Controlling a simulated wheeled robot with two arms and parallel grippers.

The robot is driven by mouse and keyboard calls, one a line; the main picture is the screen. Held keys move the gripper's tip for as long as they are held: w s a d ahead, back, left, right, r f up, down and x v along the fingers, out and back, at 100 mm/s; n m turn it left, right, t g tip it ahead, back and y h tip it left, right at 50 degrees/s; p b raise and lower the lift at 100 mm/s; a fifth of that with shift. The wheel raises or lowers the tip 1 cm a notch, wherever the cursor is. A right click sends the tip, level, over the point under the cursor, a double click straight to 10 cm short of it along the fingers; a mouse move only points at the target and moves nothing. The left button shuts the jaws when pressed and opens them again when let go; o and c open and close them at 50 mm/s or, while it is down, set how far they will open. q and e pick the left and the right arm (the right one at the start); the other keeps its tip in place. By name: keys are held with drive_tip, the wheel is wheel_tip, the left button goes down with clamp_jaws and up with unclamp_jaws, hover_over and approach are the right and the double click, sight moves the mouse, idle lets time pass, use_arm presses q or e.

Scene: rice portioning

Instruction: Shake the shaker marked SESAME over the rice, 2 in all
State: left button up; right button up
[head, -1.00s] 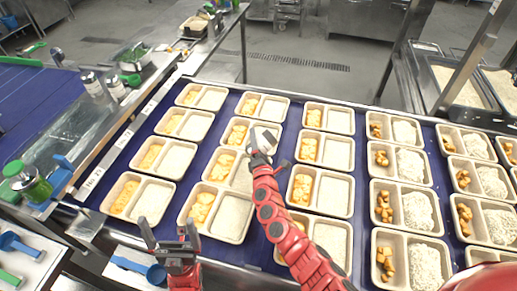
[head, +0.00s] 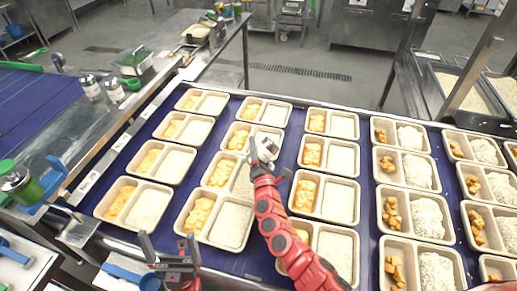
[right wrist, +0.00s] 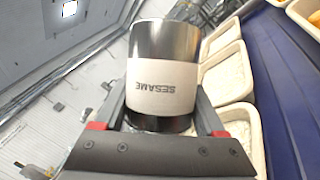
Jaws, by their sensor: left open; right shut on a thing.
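My right gripper (head: 262,165) is shut on the SESAME shaker (right wrist: 165,85), a dark cylinder with a white label. In the right wrist view the lettering reads upside down. In the head view the small, tilted shaker (head: 264,147) is above the trays in the second column from the left, partly covering one. Rice (head: 231,224) fills the right compartment of a near tray in that column, with orange pieces in the left one. I cannot tell whether sesame lies on the rice. My left gripper (head: 170,247) is open and empty at the near edge of the belt.
Several two-compartment trays (head: 133,228) stand in columns on the blue belt. Two more shakers (head: 91,88) stand on the left counter. Rice bins (head: 462,96) are at the far right.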

wheel_tip(320, 180, up, 3)
drive_tip(key=p, duration=0.3)
drive_tip(key=shift+r, duration=0.1)
wheel_tip(320, 180, down, 4)
drive_tip(key=b, duration=0.4)
drive_tip(key=shift+r, duration=0.25)
drive_tip(key=shift+r, duration=0.15)
drive_tip(key=shift+r+p, duration=1.25)
drive_tip(key=shift+r, duration=0.2)
